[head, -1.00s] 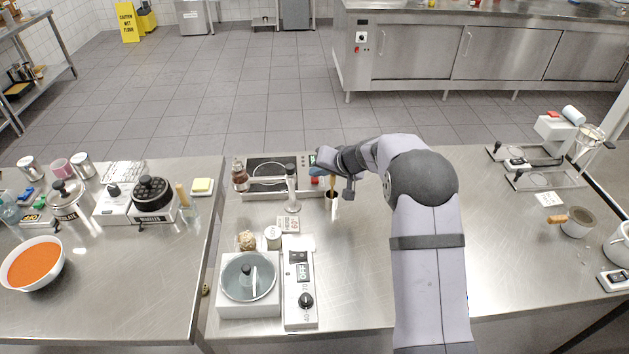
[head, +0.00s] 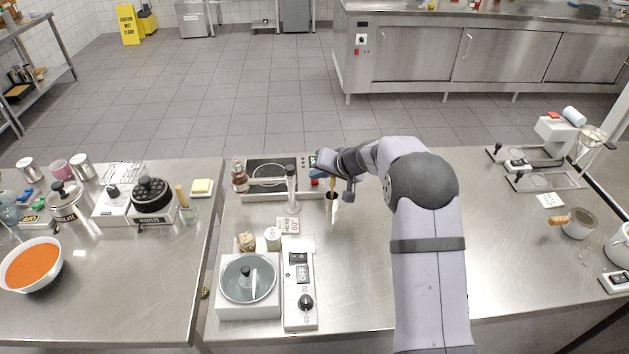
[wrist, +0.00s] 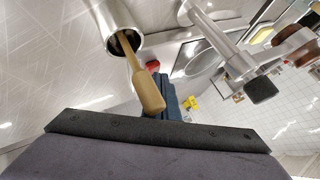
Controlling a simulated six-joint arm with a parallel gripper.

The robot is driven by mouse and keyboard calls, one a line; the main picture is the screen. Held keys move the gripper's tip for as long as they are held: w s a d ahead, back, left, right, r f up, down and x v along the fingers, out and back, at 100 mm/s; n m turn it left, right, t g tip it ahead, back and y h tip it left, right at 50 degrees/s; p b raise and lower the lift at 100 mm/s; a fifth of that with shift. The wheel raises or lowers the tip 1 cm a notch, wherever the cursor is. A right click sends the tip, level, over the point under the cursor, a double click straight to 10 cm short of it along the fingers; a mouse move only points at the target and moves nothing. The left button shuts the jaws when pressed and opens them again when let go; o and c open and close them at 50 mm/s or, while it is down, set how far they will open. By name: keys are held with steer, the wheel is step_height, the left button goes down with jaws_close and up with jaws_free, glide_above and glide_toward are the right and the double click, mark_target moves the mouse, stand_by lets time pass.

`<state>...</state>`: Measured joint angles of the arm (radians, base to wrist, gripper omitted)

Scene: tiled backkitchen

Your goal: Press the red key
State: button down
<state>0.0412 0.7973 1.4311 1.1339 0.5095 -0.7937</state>
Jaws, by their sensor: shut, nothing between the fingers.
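The red key (head: 315,182) is a small red spot at the right end of the black-topped hot plate (head: 246,193), mostly covered by my gripper in the head view. In the wrist view the red key (wrist: 152,66) shows as a small red shape just beyond the blue fingers. My gripper (head: 317,173) is over the hot plate's right end, and its blue fingers also show in the wrist view (wrist: 168,92). They are shut and empty. I cannot tell whether they touch the key.
A metal cup (wrist: 112,22) holding a wooden-handled tool (wrist: 148,90) stands close beside my gripper. A metal post (head: 291,190) stands in front of the hot plate. A white scale-like device (head: 300,300) is nearer.

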mark_target(318, 182)
steer(key=shift+f+b, duration=0.25)
steer(key=shift+b, duration=0.05)
steer(key=shift+r, duration=0.15)
stand_by(0.4)
steer(key=shift+r+p, duration=0.4)
steer(key=shift+r, duration=0.35)
steer(key=shift+r, duration=0.1)
steer(key=shift+r+p, duration=1.5)
steer(key=shift+r, duration=1.4)
steer(key=shift+s, duration=0.1)
steer(key=s+d+f+g+h, duration=0.1)
steer(key=s+d+g, duration=0.1)
steer(key=s, duration=1.2)
steer(key=s+d+f+n+g+h, duration=0.1)
steer(key=s+d+f+g+h, duration=0.1)
steer(key=s, duration=1.2)
steer(key=s+d+f+g+h, duration=0.2)
steer(key=s+d+g, duration=0.1)
steer(key=s, duration=1.1)
steer(key=shift+s+d+n, duration=0.15)
steer(key=shift+d+n, duration=0.25)
steer(key=shift+d, duration=0.35)
